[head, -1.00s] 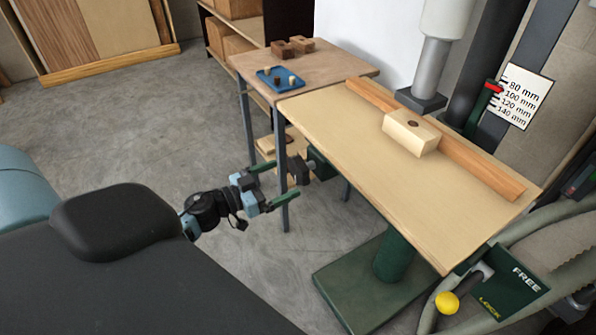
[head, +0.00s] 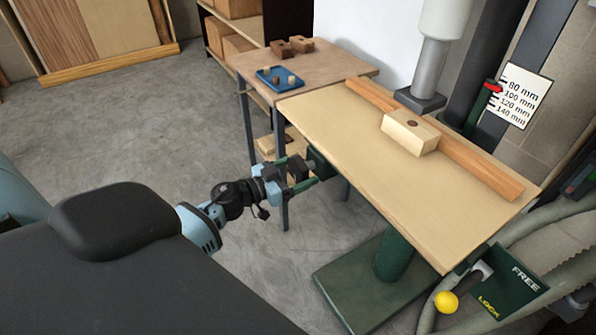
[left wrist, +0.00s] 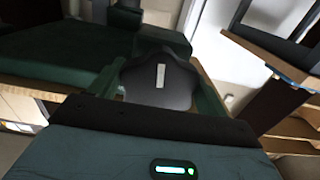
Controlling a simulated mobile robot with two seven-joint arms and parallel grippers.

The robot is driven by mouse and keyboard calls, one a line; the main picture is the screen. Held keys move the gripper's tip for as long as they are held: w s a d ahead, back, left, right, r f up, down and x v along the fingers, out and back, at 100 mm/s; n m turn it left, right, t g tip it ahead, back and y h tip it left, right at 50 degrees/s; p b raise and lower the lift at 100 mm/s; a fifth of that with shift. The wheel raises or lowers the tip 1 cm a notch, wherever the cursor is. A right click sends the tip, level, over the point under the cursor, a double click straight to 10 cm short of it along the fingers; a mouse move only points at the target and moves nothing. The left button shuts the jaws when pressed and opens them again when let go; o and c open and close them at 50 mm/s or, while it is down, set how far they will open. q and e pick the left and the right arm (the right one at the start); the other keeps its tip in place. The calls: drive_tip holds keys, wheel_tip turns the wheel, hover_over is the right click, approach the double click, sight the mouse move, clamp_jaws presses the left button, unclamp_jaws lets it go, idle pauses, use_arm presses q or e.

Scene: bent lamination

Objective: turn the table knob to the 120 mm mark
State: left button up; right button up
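The dark lobed knob (left wrist: 160,82) with a white mark fills the middle of the left wrist view. In the head view the knob (head: 297,168) is partly hidden at the left end of the table (head: 370,190). My left gripper (head: 296,172) has its two green fingers on either side of the knob; they look open, and any contact is unclear. The fingers also flank it in the left wrist view (left wrist: 160,90). The red pointer (head: 494,87) stands near the 100 mm mark on the white scale (head: 522,97). My right gripper is out of view.
A wooden block (head: 408,134) and a long wooden fence (head: 470,165) are on the table. A side table (head: 335,68) with a blue tray (head: 269,84) stands behind. A yellow-ended lever (head: 446,302) is by the FREE/LOCK plate (head: 515,285). The floor left is clear.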

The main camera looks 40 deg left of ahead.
use_arm(q)
drive_tip(key=c, duration=0.4)
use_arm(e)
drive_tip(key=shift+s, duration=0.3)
